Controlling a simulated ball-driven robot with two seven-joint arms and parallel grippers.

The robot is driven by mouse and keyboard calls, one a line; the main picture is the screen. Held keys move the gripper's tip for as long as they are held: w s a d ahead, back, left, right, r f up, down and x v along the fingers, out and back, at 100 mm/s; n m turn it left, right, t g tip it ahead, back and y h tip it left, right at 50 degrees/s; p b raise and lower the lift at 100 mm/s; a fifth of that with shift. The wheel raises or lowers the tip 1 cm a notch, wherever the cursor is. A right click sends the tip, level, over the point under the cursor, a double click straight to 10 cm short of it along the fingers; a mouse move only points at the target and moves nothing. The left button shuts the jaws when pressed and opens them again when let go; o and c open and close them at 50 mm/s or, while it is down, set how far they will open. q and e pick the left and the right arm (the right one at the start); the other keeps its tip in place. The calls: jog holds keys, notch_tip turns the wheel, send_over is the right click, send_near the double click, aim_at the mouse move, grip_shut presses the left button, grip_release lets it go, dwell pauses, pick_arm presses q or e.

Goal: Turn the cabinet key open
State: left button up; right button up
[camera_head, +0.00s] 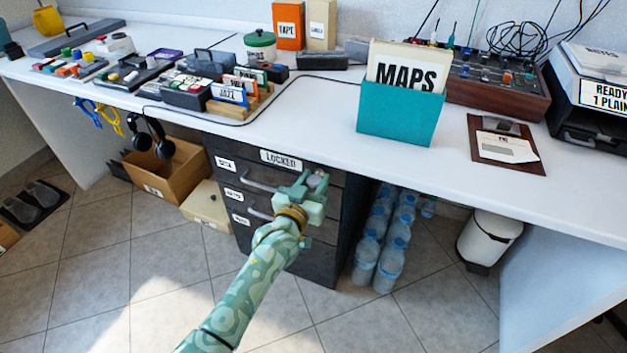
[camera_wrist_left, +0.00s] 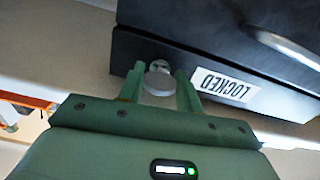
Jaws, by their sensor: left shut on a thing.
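The dark drawer cabinet (camera_head: 315,262) stands under the white desk, with a "LOCKED" label (camera_head: 281,160) at its top edge. The label shows upside down in the wrist view (camera_wrist_left: 222,85). My left gripper (camera_head: 308,184) is at the upper right of the cabinet front. In the wrist view its two fingers are on either side of the round grey key head (camera_wrist_left: 158,82), shut on it. The key sits at the lock (camera_wrist_left: 159,64) in the cabinet front. In the head view the gripper mostly hides the key. My right gripper is not in view.
Drawer handles (camera_head: 261,187) stick out left of my gripper. The desk top (camera_head: 310,115) overhangs the cabinet. Water bottles (camera_head: 388,266) stand right of it; a cardboard box (camera_head: 161,178) and headphones (camera_head: 151,137) are left. The floor in front is clear.

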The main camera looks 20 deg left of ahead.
pick_arm(q)
jog(key=n+p, duration=0.2)
jog(key=n, duration=0.3)
jog(key=shift+r, duration=0.1)
jog(key=n+p, duration=0.1)
jog(key=n, duration=0.1)
jog(key=shift+n, duration=0.3)
jog(key=n, duration=0.3)
jog(key=shift+n, duration=0.3)
jog(key=n, duration=0.4)
jog(key=shift+f, duration=0.2)
jog(key=shift+n, duration=0.8)
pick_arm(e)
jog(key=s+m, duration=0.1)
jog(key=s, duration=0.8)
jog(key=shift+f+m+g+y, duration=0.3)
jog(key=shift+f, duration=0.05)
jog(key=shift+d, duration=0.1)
pick_arm(q)
jog(key=o, duration=1)
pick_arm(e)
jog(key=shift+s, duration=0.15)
pick_arm(q)
jog(key=shift+s+r, duration=0.1)
jog(key=shift+s, duration=0.05)
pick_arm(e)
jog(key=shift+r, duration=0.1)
